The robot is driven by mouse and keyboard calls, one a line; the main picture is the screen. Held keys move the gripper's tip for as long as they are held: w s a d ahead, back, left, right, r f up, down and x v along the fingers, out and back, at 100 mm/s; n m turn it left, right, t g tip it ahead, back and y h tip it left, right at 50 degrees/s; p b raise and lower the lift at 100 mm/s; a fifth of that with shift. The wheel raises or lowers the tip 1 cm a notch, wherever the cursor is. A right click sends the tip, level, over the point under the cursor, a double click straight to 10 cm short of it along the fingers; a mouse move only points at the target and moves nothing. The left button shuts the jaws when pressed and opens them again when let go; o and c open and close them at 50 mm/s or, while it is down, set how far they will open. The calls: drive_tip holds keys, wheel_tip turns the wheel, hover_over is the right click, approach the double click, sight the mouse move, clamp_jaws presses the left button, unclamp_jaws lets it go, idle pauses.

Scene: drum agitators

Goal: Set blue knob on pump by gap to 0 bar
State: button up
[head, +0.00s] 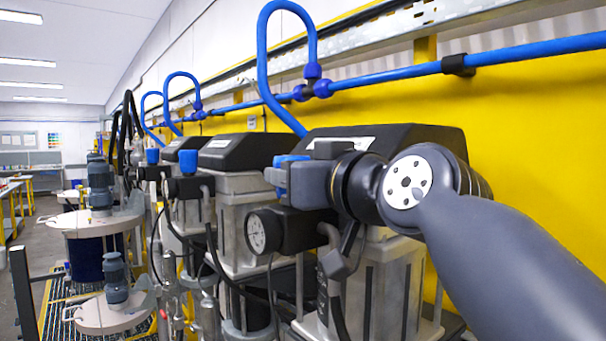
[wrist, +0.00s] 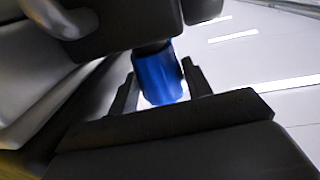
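The nearest pump (head: 396,275) stands at the right of the head view, with a dark cover and a grey metal body. Its round pressure gauge (head: 257,232) faces left; the needle is too small to read. My gripper (head: 283,178) is above that gauge, at the pump's regulator. In the wrist view the blue knob (wrist: 158,78) lies between the two dark fingers of my gripper (wrist: 160,88), one on each side. The fingers are very close to the knob, but I cannot tell whether they press on it. In the head view my gripper hides most of the knob.
More pumps stand in a row behind, one with a blue knob (head: 187,161), another with a blue knob (head: 153,156). Blue hoses (head: 265,60) and a pipe run along the yellow wall. Drums with agitators (head: 101,192) stand at the left.

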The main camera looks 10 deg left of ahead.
drive_tip(key=shift+o, duration=0.6)
drive_tip(key=shift+d, duration=0.1)
drive_tip(key=b+v, duration=0.3)
drive_tip(key=v, duration=0.7)
drive_tip(key=shift+s+d+b, duration=0.2)
drive_tip(key=shift+s+b, duration=0.1)
drive_tip(key=shift+b, duration=0.1)
drive_tip(key=shift+o, duration=0.5)
